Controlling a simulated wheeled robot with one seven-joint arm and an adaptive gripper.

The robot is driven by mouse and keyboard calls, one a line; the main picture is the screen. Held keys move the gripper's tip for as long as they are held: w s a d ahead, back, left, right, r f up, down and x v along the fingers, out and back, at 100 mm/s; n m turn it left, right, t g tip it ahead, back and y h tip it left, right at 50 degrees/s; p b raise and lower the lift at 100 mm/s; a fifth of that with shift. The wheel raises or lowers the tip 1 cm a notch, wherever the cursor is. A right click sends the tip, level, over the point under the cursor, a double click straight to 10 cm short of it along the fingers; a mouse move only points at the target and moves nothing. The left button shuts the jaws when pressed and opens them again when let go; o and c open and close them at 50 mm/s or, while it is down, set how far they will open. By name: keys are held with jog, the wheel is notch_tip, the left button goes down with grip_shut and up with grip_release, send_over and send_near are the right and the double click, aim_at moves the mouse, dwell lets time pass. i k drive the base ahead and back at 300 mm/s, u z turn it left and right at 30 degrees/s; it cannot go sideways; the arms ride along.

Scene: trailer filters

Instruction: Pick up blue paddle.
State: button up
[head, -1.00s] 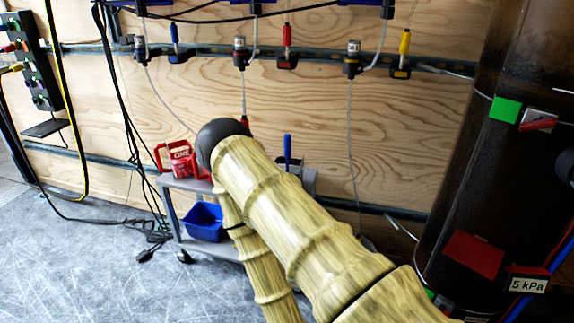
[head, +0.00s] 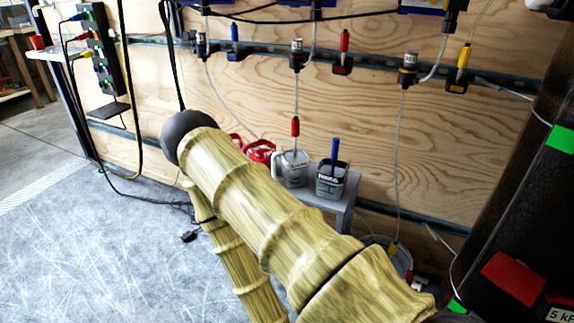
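A blue upright handle (head: 335,150), which may be the blue paddle, stands in a dark labelled container (head: 331,185) on a small grey cart. Its lower end is hidden inside the container. Another blue-handled item (head: 234,38) hangs on the wall rail at upper left; I cannot tell from this view which one is the paddle. My arm, with yellow-brown ringed links and a dark rounded joint, crosses the middle of the view, left of the dark container. My gripper is not in view.
A light container (head: 292,168) stands left of the dark one, with a red-tipped cable above it. Red items (head: 260,151) show behind my arm. The grey cart (head: 343,205) is partly hidden by my arm. A dark cylinder (head: 500,220) stands at right. Open floor lies left.

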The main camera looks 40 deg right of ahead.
aim_at(335, 148)
jog(key=u, duration=0.7)
jog(key=i, duration=0.9)
jog(key=z, duration=2.15)
